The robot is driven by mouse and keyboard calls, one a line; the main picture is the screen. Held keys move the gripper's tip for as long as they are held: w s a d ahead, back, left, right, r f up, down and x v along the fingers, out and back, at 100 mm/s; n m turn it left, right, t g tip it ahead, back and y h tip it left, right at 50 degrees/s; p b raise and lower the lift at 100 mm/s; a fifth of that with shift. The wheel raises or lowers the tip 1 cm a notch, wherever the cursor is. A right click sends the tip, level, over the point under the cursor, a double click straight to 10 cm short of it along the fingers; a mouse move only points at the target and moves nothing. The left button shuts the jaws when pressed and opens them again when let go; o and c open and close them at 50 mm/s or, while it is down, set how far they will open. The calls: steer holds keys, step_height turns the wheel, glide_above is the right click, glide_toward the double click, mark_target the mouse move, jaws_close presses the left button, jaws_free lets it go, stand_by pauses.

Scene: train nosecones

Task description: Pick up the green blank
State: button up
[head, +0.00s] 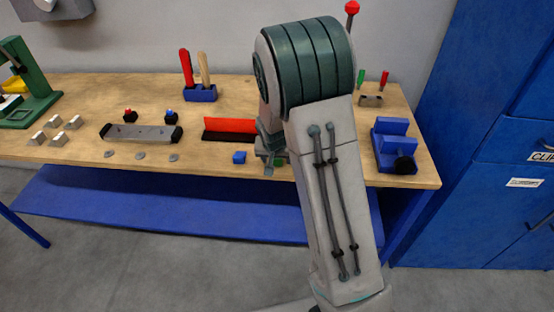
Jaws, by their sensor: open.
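A small green piece (280,161), which looks like the green blank, lies near the front edge of the wooden bench. Only a sliver of it shows, as my forearm hides its right side. My gripper (268,170) points down just left of the green piece and seems close to the bench top. Its jaws are open, and I see nothing held in them. They are small and partly hidden here, so I cannot tell whether they touch the green piece.
A blue vise (394,146) stands on the right. Left are a grey bar (140,132) and several pale blocks. The bench (85,155) has bare patches between them.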

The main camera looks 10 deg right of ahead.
steer(key=c, duration=1.1)
steer(key=shift+o, duration=0.2)
